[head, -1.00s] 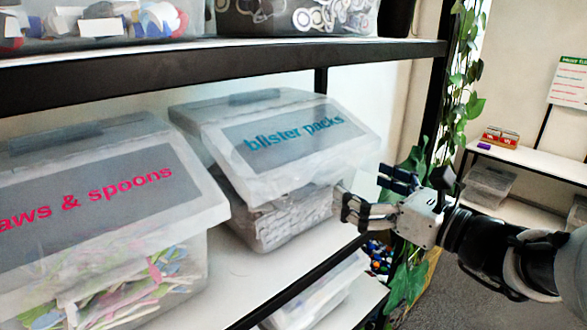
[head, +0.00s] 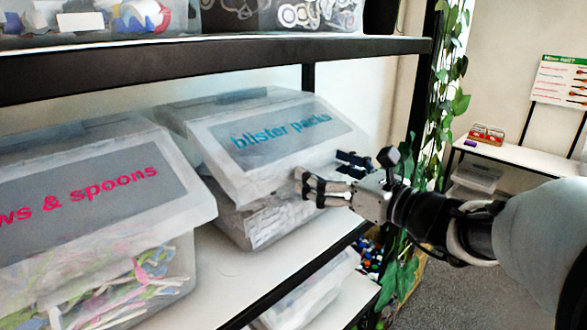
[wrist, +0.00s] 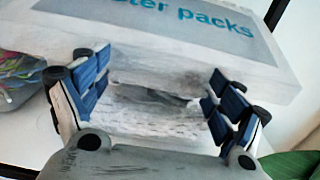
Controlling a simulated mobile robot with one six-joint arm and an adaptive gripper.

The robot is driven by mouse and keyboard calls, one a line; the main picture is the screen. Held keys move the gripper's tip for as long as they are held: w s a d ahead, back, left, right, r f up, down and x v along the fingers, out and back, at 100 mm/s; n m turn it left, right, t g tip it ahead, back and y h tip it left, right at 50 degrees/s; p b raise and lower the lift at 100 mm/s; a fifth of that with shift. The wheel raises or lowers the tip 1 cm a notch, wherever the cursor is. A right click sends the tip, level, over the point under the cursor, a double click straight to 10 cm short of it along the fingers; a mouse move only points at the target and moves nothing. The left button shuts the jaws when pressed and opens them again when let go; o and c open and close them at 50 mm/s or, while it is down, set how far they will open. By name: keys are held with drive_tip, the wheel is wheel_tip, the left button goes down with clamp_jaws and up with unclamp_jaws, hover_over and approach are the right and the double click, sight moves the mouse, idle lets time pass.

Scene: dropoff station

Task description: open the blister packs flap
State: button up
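The blister packs box (head: 262,219) is a clear plastic bin on the middle shelf, with white packs inside. Its flap (head: 250,168) carries a grey label with blue "blister packs" lettering and hangs shut over the front. My gripper (head: 325,180) is at the lower right of the flap, its fingers spread. In the wrist view the gripper (wrist: 150,100) is open and empty, with blue-padded fingers on either side. The flap's lower edge (wrist: 165,62) crosses just beyond the fingertips, with the packs below it. Whether the fingers touch the flap I cannot tell.
A "straws & spoons" box (head: 100,230), its name partly cut off, stands to the left on the same shelf (head: 205,285). The upper shelf (head: 200,62) runs above. A black post and plant (head: 445,110) stand behind my arm.

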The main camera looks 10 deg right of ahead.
drive_tip(key=c, duration=1)
drive_tip(key=shift+r, duration=0.15)
drive_tip(key=p, duration=0.1)
drive_tip(key=r+p, duration=0.1)
drive_tip(key=p, duration=0.1)
drive_tip(key=shift+s+d+r+g, duration=0.15)
drive_tip(key=shift+s+r+g, duration=0.1)
drive_tip(key=shift+r+g, duration=0.05)
wheel_tip(320, 180, up, 14)
drive_tip(key=g+h+p, duration=0.3)
drive_tip(key=g+p, duration=0.1)
drive_tip(key=p, duration=2.1)
drive_tip(key=shift+d+h+p, duration=0.15)
drive_tip(key=shift+h+p, duration=0.15)
drive_tip(key=shift+p, duration=0.05)
drive_tip(key=shift+s+f, duration=0.1)
